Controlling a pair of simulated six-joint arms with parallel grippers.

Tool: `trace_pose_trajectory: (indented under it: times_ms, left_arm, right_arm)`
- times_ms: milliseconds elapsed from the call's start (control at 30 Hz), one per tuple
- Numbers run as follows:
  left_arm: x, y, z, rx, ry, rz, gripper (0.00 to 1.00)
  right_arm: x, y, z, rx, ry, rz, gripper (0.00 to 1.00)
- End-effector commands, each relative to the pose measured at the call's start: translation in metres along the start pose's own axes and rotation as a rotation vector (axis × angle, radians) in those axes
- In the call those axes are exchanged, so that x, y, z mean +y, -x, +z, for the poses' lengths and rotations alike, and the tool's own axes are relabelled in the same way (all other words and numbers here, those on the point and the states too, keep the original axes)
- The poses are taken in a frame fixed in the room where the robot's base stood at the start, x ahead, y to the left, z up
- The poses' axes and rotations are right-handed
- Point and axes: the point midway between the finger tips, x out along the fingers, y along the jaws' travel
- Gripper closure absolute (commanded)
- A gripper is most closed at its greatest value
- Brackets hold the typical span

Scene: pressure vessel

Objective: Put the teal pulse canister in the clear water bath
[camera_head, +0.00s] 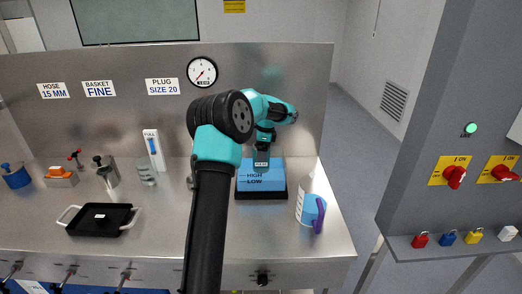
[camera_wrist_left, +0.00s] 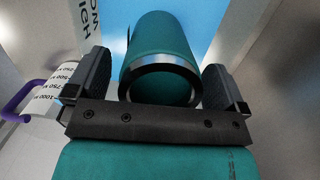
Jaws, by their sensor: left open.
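The teal pulse canister (camera_head: 261,162) is upright at the clear water bath (camera_head: 262,190), a clear box of blue water marked HIGH and LOW on a dark base. Its lower part appears to be within the bath's outline; I cannot tell if it rests on the bottom. My left gripper (camera_head: 264,139) is above the bath, at the canister's top. In the left wrist view the canister (camera_wrist_left: 160,45) lies between the two open fingers, with gaps at both sides and blue water behind it. My right gripper is not in view.
A measuring jug (camera_head: 310,208) with a purple handle stands close right of the bath. A black tray (camera_head: 101,219) and several small fittings lie on the left bench. A gauge (camera_head: 202,72) is on the back panel. Red switches (camera_head: 454,177) and padlocks are at right.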

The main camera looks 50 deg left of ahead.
Motion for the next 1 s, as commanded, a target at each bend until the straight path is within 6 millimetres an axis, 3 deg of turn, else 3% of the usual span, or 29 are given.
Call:
trace_pose_trajectory:
  times_ms: [367, 1000]
  left_arm:
    - [0.0, 0.01, 0.0, 0.001, 0.0, -0.002, 0.01]
    - [0.0, 0.113, 0.0, 0.001, 0.0, -0.002, 0.01]
  right_arm:
    - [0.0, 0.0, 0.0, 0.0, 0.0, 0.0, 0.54]
    - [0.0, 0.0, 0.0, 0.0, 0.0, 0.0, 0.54]
